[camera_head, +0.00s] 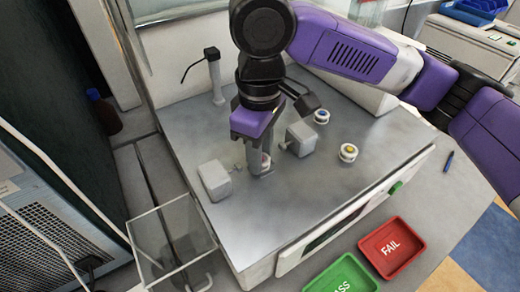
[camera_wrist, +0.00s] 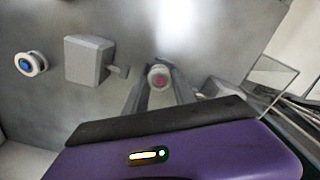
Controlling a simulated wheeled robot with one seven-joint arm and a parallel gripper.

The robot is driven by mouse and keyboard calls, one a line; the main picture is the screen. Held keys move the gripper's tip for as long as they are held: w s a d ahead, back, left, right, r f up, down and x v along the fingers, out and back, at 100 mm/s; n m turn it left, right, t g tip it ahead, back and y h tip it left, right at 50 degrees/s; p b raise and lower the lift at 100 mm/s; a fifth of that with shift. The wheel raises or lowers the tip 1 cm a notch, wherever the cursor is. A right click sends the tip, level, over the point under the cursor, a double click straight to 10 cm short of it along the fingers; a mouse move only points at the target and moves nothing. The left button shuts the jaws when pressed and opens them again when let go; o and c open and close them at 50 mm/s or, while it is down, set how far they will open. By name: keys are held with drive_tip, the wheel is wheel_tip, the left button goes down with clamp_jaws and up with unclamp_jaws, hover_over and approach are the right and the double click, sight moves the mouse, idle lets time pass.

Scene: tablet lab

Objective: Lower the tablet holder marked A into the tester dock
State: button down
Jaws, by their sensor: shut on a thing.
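In the wrist view the holder (camera_wrist: 158,77) sits between my two finger ends (camera_wrist: 160,84). I cannot read a letter on it. The left grey block (camera_head: 214,180) and the right grey block (camera_head: 300,139) each have a short pin facing inward and appear to flank the dock spot. The dock itself is hidden under the gripper and holder. I cannot tell whether the holder touches the surface.
A blue-centred holder (camera_head: 322,116) and a yellow-centred holder (camera_head: 348,153) stand right of the blocks on the grey tester top (camera_head: 310,195). A post (camera_head: 215,80) stands behind. A clear box (camera_head: 170,240) is front left; red FAIL (camera_head: 392,247) and green (camera_head: 342,275) trays are in front.

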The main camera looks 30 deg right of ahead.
drive_tip(key=c, duration=0.9)
unclamp_jaws()
drive_tip(key=shift+c, duration=0.2)
drive_tip(key=shift+r, duration=0.1)
wheel_tip(320, 180, up, 8)
drive_tip(key=shift+f+b, duration=0.2)
drive_tip(key=shift+b, duration=0.15)
